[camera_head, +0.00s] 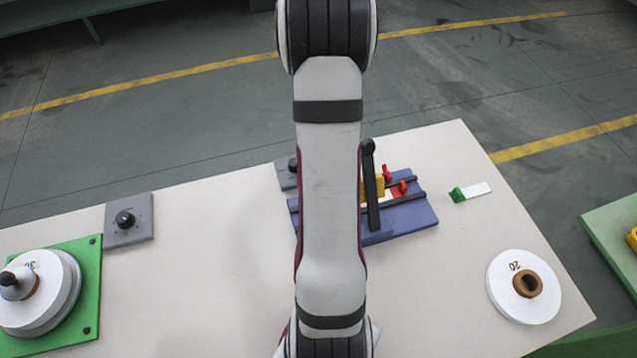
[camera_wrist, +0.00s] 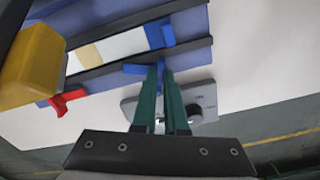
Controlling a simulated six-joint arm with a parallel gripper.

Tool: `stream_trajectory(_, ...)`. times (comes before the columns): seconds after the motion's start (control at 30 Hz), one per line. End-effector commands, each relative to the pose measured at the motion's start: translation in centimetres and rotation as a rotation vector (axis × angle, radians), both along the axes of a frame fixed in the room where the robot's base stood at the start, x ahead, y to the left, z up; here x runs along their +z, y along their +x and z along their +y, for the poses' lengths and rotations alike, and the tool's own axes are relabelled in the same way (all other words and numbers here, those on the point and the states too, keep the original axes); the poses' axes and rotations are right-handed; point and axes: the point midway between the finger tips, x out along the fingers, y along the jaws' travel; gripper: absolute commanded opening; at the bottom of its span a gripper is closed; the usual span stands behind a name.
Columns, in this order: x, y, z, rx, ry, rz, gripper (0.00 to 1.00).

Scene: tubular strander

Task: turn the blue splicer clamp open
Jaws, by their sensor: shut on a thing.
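The blue splicer base (camera_head: 402,218) lies on the white table, partly hidden by my arm in the head view. The other blue clamp is apart from the fingers. In the head view my gripper and both blue clamps are hidden behind my arm.
Red clamps (camera_head: 398,188), a yellow block (camera_wrist: 32,62) and a raised black lever (camera_head: 371,190) are on the splicer. A grey plate with a dark knob (camera_wrist: 194,113) is close behind the fingers. A white spool (camera_head: 508,300) and green-ended strip (camera_head: 470,192) lie right.

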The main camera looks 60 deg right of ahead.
Motion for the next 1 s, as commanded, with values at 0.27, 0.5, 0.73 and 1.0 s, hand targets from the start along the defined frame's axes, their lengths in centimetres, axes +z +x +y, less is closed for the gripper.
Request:
stream_trajectory(0.27, 0.05, 0.01, -0.03, 0.207, -0.001, 0.000, 0.00)
stream_trajectory(0.5, 0.05, 0.01, -0.03, 0.323, -0.001, 0.000, 0.00)
stream_trajectory(0.73, 0.06, 0.01, -0.03, 0.377, -0.001, 0.000, 0.00)
stream_trajectory(1.0, 0.06, 0.01, -0.03, 0.390, -0.001, 0.000, 0.00)
